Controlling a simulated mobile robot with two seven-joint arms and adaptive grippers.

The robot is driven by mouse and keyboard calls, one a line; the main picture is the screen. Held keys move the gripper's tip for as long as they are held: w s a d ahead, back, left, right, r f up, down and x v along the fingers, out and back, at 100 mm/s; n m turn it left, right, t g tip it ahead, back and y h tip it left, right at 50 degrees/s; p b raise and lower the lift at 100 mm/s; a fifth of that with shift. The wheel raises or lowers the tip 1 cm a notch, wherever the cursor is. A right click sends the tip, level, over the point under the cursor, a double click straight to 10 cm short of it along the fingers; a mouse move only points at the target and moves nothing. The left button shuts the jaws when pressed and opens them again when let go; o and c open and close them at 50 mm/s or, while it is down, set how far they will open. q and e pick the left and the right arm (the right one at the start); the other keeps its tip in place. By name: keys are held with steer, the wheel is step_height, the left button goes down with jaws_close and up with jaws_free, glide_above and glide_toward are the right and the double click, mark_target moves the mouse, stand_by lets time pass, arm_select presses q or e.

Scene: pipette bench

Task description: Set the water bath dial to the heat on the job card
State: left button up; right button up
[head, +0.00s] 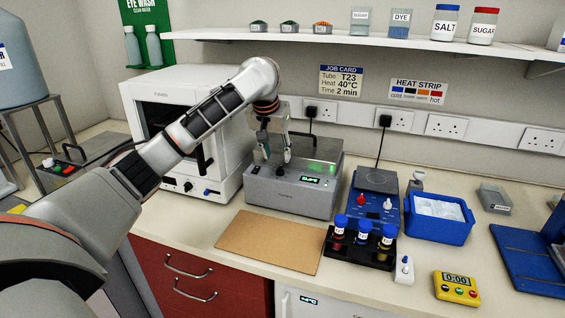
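The water bath (262,191) is a grey metal box on the bench with a small lit display (311,180) on its front; I cannot read the display surely. A green glow shows on its top. A small dark knob (279,171), which looks like the dial, is on the front, left of the display. My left gripper (275,157) points down just above that knob, its two fingers apart with nothing seen between them. I cannot tell whether it touches the bath. The job card (341,81) on the wall reads Tube T23, Heat 40°C, Time 2 min. My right gripper is out of view.
A white oven-like cabinet (228,170) stands close left of the bath. A blue device (372,205), a blue ice tub (438,228) and a black rack (352,252) of capped tubes are right. A brown board (268,242) lies in front. A shelf (350,39) runs above.

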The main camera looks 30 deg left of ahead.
mark_target(280, 167)
arm_select(q)
steer(key=shift+x, duration=3.1)
jaws_close()
